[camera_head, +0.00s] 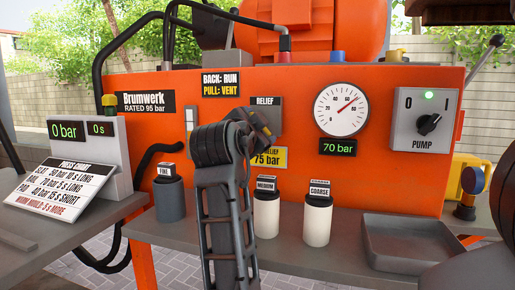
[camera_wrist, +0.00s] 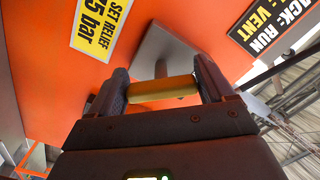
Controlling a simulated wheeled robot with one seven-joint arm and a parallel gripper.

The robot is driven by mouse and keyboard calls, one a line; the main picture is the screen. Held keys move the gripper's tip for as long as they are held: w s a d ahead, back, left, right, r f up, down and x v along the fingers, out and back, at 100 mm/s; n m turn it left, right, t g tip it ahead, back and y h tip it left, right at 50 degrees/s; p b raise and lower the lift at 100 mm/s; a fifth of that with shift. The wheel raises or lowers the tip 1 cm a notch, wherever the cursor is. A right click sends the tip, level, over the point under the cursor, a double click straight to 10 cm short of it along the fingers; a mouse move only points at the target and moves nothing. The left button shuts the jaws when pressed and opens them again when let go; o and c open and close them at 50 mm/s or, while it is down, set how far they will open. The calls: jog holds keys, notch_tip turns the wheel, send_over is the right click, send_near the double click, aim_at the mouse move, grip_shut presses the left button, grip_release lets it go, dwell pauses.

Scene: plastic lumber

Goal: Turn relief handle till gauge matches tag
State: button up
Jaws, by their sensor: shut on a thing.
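The relief handle shows in the wrist view as a yellow bar (camera_wrist: 165,88) in front of a grey plate (camera_wrist: 163,55). My gripper (camera_wrist: 164,82) is shut on this bar, one dark finger at each end. In the head view my arm hides most of the handle below the RELIEF plate (camera_head: 266,108). The round gauge (camera_head: 341,110) has a red needle pointing up and right; the display (camera_head: 338,147) below it reads 70 bar. The yellow tag (camera_wrist: 96,28) reads SET RELIEF 75 bar; my arm partly covers it in the head view (camera_head: 270,158).
The PUMP switch (camera_head: 428,124) has a lit green lamp. Jars labelled FINE (camera_head: 170,200), MEDIUM (camera_head: 266,215) and COARSE (camera_head: 317,220) stand on the bench near my arm. A grey tray (camera_head: 415,243) lies right. A press chart (camera_head: 68,190) and a 0 bar display (camera_head: 66,130) are left.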

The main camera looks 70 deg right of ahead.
jog(key=shift+m+b, duration=1.6)
jog(key=shift+b, duration=0.2)
jog(key=o, duration=0.9)
jog(key=shift+r, duration=0.1)
jog(key=a, duration=0.7)
jog(key=shift+s+a+p, duration=0.25)
jog(key=shift+a+p, duration=0.05)
jog(key=shift+a, duration=0.1)
